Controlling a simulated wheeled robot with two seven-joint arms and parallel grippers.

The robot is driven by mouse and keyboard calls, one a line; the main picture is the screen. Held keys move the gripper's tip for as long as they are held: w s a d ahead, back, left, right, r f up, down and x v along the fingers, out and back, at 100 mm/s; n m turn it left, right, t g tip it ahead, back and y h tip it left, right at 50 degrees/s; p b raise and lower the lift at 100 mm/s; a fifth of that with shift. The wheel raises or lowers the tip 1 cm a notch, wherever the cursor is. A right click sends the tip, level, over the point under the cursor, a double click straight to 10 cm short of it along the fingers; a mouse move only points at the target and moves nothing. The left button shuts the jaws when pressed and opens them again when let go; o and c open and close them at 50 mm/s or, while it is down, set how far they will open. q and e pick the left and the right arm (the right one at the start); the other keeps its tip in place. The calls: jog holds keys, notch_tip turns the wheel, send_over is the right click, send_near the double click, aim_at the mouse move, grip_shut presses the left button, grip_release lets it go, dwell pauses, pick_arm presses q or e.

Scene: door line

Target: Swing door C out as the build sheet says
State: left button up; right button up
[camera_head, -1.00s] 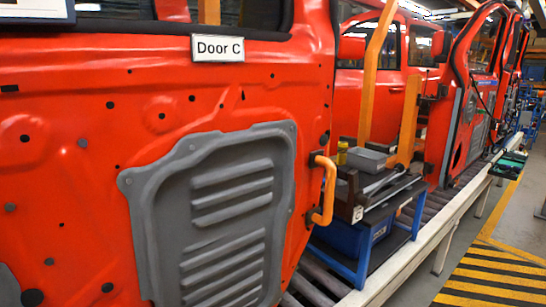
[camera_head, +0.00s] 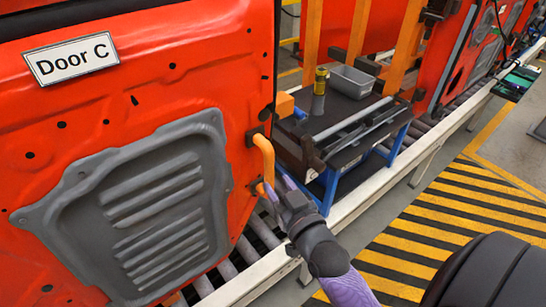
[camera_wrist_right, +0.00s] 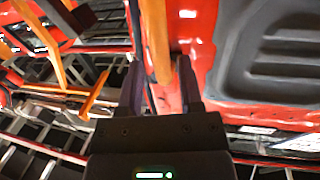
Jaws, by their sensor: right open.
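Door C, a red panel (camera_head: 185,85) with a grey ribbed inner cover (camera_head: 150,205) and a white "Door C" label (camera_head: 71,61), fills the left of the head view. An orange handle (camera_head: 264,158) stands out from its right edge. My right gripper (camera_head: 273,187) is at the handle's lower end. In the right wrist view, my right gripper (camera_wrist_right: 158,70) has its two fingers apart, with the orange handle (camera_wrist_right: 155,35) running up between or just beyond the tips. I cannot tell if they touch it. The red door also shows there (camera_wrist_right: 195,35). My left gripper is not in view.
A dark cart (camera_head: 345,118) with a grey bin (camera_head: 351,81) and a yellow-topped bottle (camera_head: 320,82) stands just beyond the door edge. A roller line with a pale rail (camera_head: 365,192) runs below. Yellow-and-black striped floor (camera_head: 450,215) is clear at right.

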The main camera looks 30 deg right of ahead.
aim_at(272, 176)
jog(key=w, duration=0.3)
jog(key=w+d, duration=0.1)
jog(key=w, duration=0.1)
jog(key=shift+w+f, duration=0.1)
jog(key=shift+w, duration=0.8)
grip_shut()
dwell(0.5)
